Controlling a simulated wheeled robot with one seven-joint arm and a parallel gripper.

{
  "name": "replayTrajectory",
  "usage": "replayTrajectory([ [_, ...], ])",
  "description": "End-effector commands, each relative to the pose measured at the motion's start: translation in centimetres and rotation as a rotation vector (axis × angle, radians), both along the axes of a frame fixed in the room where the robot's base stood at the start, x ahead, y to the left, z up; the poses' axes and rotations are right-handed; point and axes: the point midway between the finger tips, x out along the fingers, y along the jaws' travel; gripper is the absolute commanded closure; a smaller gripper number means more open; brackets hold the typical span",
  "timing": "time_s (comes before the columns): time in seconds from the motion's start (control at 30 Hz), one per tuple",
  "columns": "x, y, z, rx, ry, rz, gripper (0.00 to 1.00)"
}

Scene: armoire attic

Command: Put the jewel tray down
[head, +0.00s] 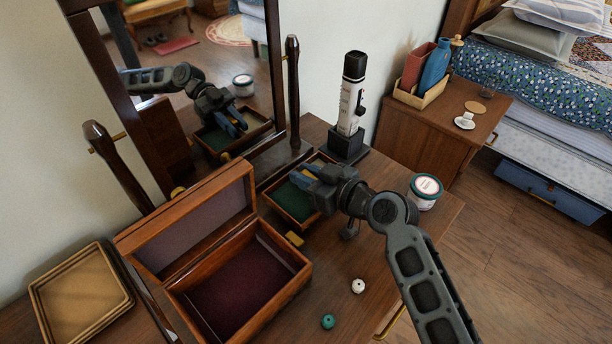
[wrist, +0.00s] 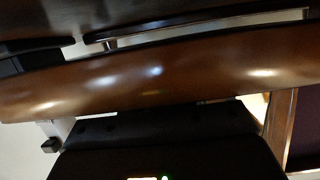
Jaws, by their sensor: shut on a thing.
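The jewel tray (head: 289,203) is a shallow wooden tray with a green lining. In the head view it is between the open jewel box and the mirror, at the back of the dresser. My gripper (head: 305,175), with blue fingertips, is shut on the tray at its right side, and the gripper and wrist hide part of it. The tray looks roughly level; I cannot tell whether its underside touches the dresser top. In the wrist view a glossy brown wooden surface (wrist: 150,80) crosses the picture close up; I cannot tell for sure what it is.
The open jewel box (head: 291,294) with dark red lining stands just in front. A black-and-white device (head: 351,100) stands behind my gripper. A round tin (head: 425,191) is at right. A white bead (head: 358,286) and a green bead (head: 328,321) lie on the dresser (head: 400,265).

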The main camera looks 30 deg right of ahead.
Motion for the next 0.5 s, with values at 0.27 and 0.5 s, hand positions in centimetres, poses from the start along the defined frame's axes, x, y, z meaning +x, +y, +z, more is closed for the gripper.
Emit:
replayTrajectory([
  [0.27,-0.28,0.04,-1.59,-0.005,0.019,0.0,0.59],
  [0.5,-0.35,0.04,-1.72,-0.007,0.021,0.0,0.51],
])
